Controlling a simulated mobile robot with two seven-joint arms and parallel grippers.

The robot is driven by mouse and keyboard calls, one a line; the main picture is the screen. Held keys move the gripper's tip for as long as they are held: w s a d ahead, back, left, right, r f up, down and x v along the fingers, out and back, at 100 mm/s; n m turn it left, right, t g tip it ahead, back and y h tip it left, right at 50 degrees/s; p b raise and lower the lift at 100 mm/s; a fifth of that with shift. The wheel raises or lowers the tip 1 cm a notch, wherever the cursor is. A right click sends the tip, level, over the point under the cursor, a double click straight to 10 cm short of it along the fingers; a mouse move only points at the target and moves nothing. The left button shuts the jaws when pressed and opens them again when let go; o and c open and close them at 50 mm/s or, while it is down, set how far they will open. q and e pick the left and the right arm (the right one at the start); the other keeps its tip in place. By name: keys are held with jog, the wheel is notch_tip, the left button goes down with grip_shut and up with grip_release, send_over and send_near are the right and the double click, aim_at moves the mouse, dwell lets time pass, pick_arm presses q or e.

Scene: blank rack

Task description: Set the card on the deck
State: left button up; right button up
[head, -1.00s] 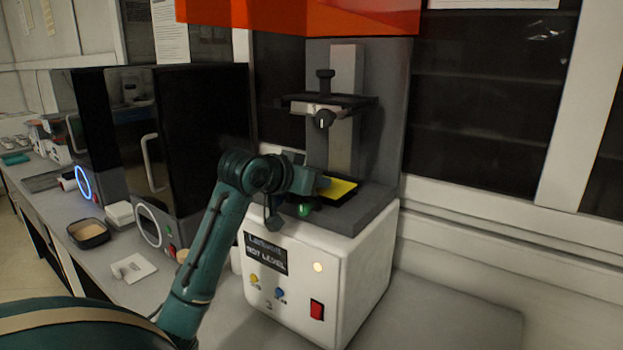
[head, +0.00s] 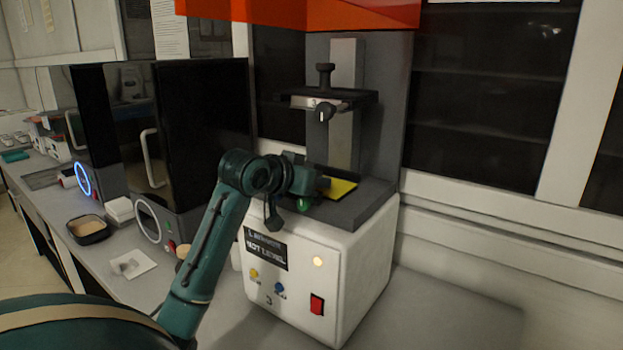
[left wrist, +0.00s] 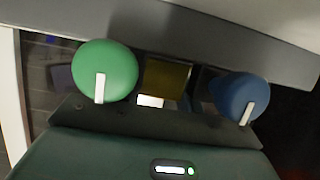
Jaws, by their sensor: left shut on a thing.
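The machine's dark grey deck (head: 352,214) stands above its white base, below a black clamp. A flat yellow sheet (head: 343,189) shows at the deck, just right of my left gripper (head: 322,186), and in the left wrist view (left wrist: 167,76). I cannot tell whether it is the card or part of the deck, nor whether it touches. My left gripper is shut over the deck's left part, apparently on the card, which its fingers mostly hide. My right gripper is out of view.
The machine's white base (head: 340,275) carries knobs, a red switch and a "NOT LEVEL" sign. The black clamp (head: 325,100) and an orange hood (head: 300,12) are overhead. Dark boxes (head: 205,130) stand left. The bench (head: 450,315) right of the machine is clear.

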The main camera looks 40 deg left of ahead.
pick_arm(q)
jog(key=shift+f, duration=0.15)
jog(key=o, duration=1.1)
jog(key=v, duration=1.3)
jog(key=shift+b, duration=0.35)
